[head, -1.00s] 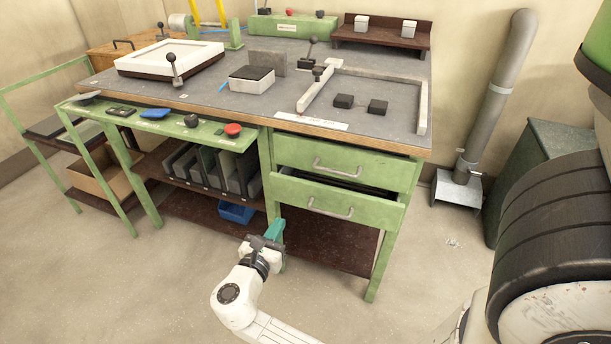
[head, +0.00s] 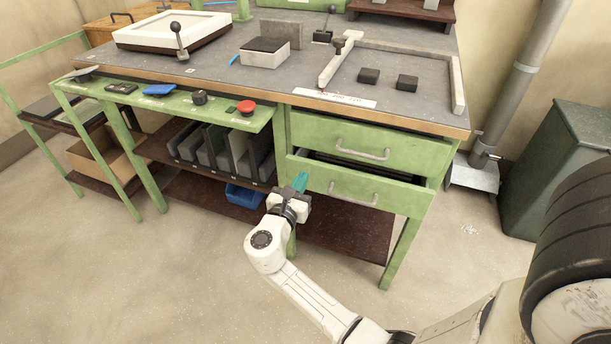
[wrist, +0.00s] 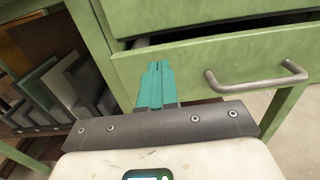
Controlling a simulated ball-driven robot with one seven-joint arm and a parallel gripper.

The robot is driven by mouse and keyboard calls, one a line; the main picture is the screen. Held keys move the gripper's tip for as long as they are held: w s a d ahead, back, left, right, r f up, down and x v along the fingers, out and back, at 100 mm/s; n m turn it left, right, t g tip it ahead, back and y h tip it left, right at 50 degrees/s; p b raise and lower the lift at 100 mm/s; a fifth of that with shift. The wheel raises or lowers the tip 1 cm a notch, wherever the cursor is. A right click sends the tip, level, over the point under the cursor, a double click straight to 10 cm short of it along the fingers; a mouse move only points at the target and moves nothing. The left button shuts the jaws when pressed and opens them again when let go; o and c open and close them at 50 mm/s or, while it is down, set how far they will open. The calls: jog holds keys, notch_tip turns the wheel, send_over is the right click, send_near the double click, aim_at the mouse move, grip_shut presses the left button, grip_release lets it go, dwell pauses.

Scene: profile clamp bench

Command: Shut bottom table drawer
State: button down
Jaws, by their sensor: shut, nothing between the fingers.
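The bottom drawer (head: 398,197) under the table is green with a grey bar handle (head: 354,195). It is partly pulled out, with a dark gap above its front. The drawer front (wrist: 215,62) and its handle (wrist: 256,82) also show in the wrist view. The top drawer (head: 405,150) above it looks closed. My gripper (head: 300,181) has teal fingers and is shut and empty. It is at the left end of the bottom drawer front, left of the handle. In the wrist view the fingers (wrist: 156,85) overlap the drawer front; I cannot tell whether they touch it.
A table leg (head: 408,250) stands below the drawers at right. Left of the drawers are upright dividers (head: 225,150) and a blue bin (head: 243,195) on a shelf. A dark green cabinet (head: 560,160) stands at right. The floor in front is clear.

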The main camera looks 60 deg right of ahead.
aim_at(309, 165)
jog(key=shift+w+d, duration=0.1)
jog(key=shift+d, duration=1.5)
jog(key=d, duration=0.2)
jog(key=d+b, duration=0.1)
jog(key=d, duration=0.1)
jog(key=shift+w+d, duration=0.2)
jog(key=shift+d, duration=0.1)
jog(key=shift+r, duration=0.1)
